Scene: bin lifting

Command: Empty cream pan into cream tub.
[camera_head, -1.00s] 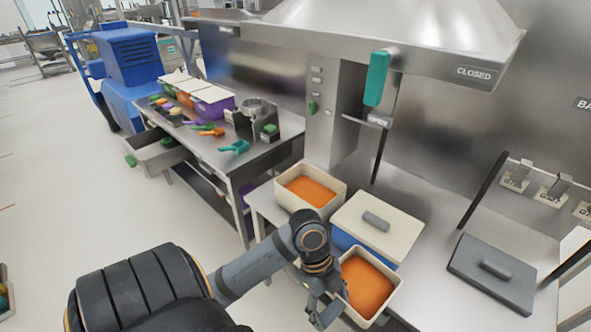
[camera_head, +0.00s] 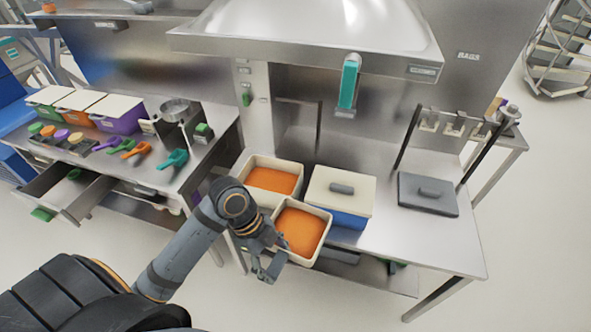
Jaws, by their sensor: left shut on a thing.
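A cream pan (camera_head: 322,250) with orange contents is at the front edge of the steel counter. My left gripper (camera_head: 272,262) is shut on its near left side. The pan looks upright, and I cannot tell whether it touches the counter. A cream tub (camera_head: 244,166), also with orange contents, stands on the counter just behind and left of the pan. The pan overlaps the tub's front corner in the picture. My right gripper is not in view.
A blue tub with a cream lid (camera_head: 324,180) stands right of the cream tub. A hood (camera_head: 300,45) with a teal handle (camera_head: 349,82) hangs above. A side table (camera_head: 190,160) with scoops is at left. The counter's right front is clear.

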